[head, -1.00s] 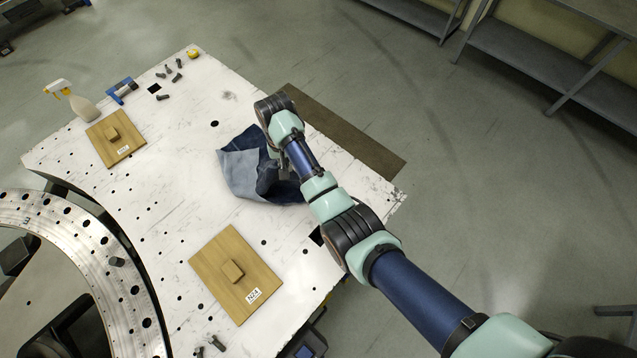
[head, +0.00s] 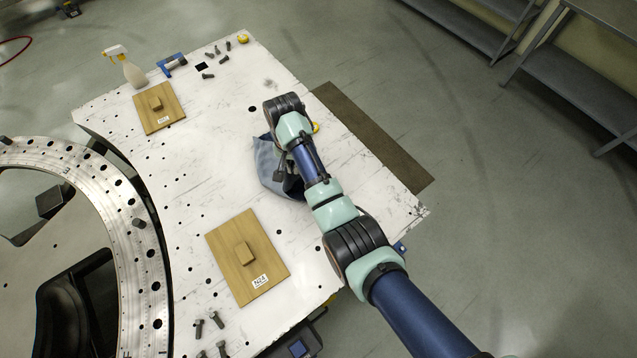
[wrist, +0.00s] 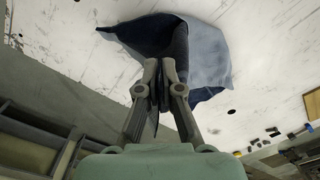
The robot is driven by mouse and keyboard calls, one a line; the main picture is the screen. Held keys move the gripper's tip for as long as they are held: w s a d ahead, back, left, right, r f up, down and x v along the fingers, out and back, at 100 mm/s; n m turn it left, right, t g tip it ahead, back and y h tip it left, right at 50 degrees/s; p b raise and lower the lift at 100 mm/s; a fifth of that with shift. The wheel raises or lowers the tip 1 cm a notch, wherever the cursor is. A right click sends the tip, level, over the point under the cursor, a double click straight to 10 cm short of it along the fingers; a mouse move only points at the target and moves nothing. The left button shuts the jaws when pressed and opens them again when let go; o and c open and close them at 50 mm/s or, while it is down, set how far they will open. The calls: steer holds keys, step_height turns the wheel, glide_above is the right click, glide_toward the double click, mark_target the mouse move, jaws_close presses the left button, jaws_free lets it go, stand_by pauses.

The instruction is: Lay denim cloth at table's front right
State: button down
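The denim cloth (head: 268,165) is blue with a paler side. It lies crumpled on the white table (head: 215,165), left of my wrist, and my arm hides part of it. In the wrist view the cloth (wrist: 205,55) spreads beyond my fingers, with dark folds rising to them. My gripper (wrist: 163,68) has its fingertips close together with a dark fold of the cloth between them.
Two wooden boards with blocks, a near one (head: 228,275) and a far one (head: 150,118), lie on the table. A metal ring (head: 130,240) borders the left. The table's right corner is clear.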

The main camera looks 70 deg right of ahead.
steer(key=w+a+m, duration=0.2)
steer(key=w+a, duration=0.4)
steer(key=w, duration=0.1)
steer(key=s+d+f+b, duration=0.4)
steer(key=s+d+f, duration=0.2)
steer(key=s+f, duration=0.1)
steer(key=s+d+f+b, duration=0.4)
steer(key=s+d+f, duration=0.3)
steer(key=f, duration=0.1)
steer(key=s+d+f+b, duration=0.4)
steer(key=s+d+f, duration=0.2)
steer(key=s+f, duration=0.2)
steer(key=shift+d+b, duration=0.15)
steer(key=shift+b, duration=0.25)
steer(key=c, duration=0.9)
jaws_free()
steer(key=shift+r, duration=0.1)
